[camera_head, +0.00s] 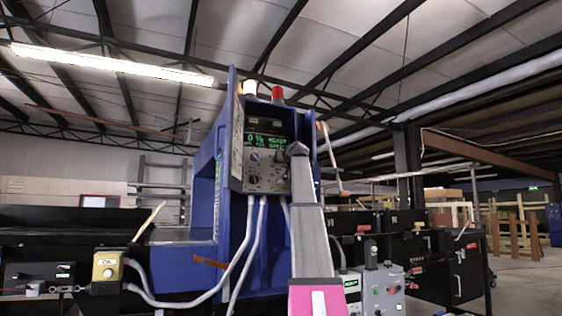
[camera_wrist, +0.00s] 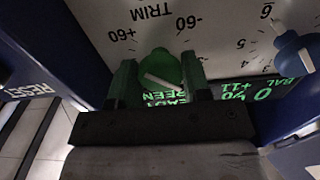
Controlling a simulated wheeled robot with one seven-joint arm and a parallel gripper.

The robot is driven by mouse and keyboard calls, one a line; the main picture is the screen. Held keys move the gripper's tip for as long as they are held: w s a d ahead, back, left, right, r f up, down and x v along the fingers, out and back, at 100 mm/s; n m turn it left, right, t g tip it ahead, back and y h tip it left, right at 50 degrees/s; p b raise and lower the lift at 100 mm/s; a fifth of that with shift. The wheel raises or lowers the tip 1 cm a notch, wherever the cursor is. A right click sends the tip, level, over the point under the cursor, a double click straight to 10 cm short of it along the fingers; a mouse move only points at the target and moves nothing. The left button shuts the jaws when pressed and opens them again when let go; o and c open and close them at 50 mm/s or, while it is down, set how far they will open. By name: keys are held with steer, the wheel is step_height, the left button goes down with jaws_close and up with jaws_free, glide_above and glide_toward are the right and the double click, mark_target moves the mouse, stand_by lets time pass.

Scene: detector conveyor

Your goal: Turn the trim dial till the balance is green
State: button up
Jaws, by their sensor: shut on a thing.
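The trim dial (camera_wrist: 163,66) is a round knob with a pale pointer bar. It looks green in the wrist view, under an upside-down TRIM label with +60 and -60 marks. My gripper (camera_wrist: 157,80) is shut on the dial, one finger on each side. In the head view my gripper (camera_head: 297,150) reaches up to the right part of the control panel (camera_head: 267,179) and hides the dial. The display (camera_head: 264,139) shows green text; in the wrist view its screen (camera_wrist: 240,98) seems to read 0 % and +11, with GREEN partly hidden behind my gripper.
A blue knob (camera_wrist: 293,46) sits beside the dial on the panel. A blue housing (camera_head: 205,190) surrounds the panel, with a white lamp (camera_head: 250,87) and red lamp (camera_head: 277,93) on top. Grey cables (camera_head: 246,240) hang below.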

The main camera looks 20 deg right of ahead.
steer(key=n, duration=0.4)
steer(key=shift+n, duration=0.4)
stand_by(0.4)
steer(key=o, duration=0.9)
steer(key=shift+s, duration=0.1)
steer(key=s, duration=1)
steer(key=shift+s, duration=0.35)
